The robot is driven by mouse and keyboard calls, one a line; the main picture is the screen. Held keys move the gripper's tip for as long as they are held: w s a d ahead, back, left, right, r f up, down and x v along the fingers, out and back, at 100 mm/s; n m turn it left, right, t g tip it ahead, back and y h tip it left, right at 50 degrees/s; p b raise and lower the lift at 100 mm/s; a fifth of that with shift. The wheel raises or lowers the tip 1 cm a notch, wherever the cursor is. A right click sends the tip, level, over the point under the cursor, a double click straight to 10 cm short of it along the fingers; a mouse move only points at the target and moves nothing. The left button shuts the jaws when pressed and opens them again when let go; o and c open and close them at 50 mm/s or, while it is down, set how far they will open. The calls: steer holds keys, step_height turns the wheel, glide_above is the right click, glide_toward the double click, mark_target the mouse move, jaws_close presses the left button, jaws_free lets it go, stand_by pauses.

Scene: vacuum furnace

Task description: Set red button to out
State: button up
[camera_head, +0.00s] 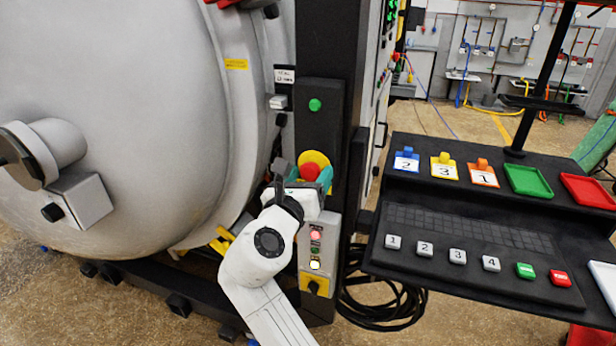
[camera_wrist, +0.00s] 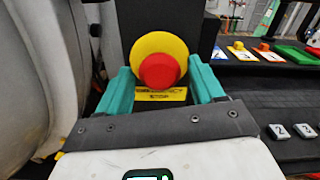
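The red button (camera_head: 309,171) is a round red knob on a yellow disc on the front of the dark upright post beside the furnace. The red button (camera_wrist: 160,71) is also near the top middle of the wrist view, with the yellow disc (camera_wrist: 150,45) behind it and a yellow label below. My gripper (camera_head: 311,176) is right in front of the red button, its teal fingers spread to either side. In the wrist view, gaps show between both fingers and the knob, so my gripper is open and empty. I cannot tell whether the button is in or out.
A green button (camera_head: 315,105) is above on the post. A lit panel (camera_head: 316,245) is below. The furnace door (camera_head: 130,100) bulges at left. A black console (camera_head: 470,240) with numbered buttons stands close at right. Black cables (camera_head: 385,305) lie on the floor.

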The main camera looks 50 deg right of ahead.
jaws_close()
stand_by(0.4)
steer(key=shift+s+a+r+p, duration=0.2)
steer(key=shift+a+p, duration=0.2)
steer(key=shift+p, duration=0.6)
steer(key=shift+a+f+p, duration=0.15)
steer(key=shift+a+p, duration=0.15)
steer(key=shift+p, duration=0.15)
steer(key=shift+f, duration=0.1)
steer(key=shift+s, duration=0.1)
steer(key=shift+o, duration=0.9)
jaws_free()
steer(key=shift+a, duration=0.1)
